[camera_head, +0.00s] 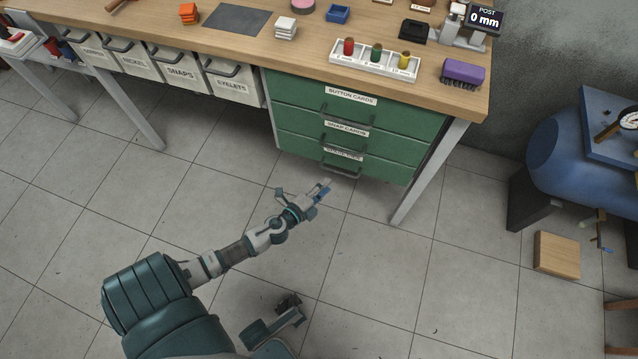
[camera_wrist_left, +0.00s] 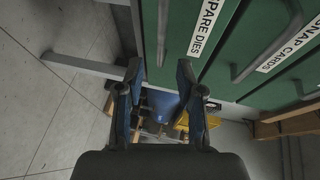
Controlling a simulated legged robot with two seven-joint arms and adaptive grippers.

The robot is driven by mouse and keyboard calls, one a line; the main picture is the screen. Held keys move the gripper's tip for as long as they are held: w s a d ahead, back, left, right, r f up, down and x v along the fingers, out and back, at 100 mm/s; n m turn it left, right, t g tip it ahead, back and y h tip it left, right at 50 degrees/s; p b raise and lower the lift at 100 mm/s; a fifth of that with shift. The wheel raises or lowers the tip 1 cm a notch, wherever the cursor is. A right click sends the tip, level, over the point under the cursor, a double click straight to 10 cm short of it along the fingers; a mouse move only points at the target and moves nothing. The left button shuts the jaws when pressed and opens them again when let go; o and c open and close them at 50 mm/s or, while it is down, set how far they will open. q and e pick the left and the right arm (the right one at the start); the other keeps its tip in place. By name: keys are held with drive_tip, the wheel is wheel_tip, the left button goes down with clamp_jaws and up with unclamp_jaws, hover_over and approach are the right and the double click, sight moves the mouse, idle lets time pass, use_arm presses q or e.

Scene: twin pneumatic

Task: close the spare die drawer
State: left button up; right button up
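The spare die drawer (camera_head: 342,161) is the bottom green front of the workbench's drawer unit, with a dark bar handle. Its white SPARE DIES label (camera_wrist_left: 210,22) is readable in the left wrist view, with the handle (camera_wrist_left: 163,30) beside it. The head view does not show clearly how far it stands out. My left gripper (camera_head: 318,191) is below and in front of this drawer. In the left wrist view my left gripper (camera_wrist_left: 160,85) is open, its blue-tipped fingers apart with nothing between them.
The snap cards drawer (camera_head: 375,142) and button cards drawer (camera_head: 390,112) are above. Bins (camera_head: 232,88) hang to the left. A bench leg (camera_head: 425,180) stands right of the drawers. A blue tank (camera_head: 568,150) is at the right. The tiled floor ahead is clear.

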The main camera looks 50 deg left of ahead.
use_arm(q)
drive_tip(key=v, duration=0.3)
idle(0.5)
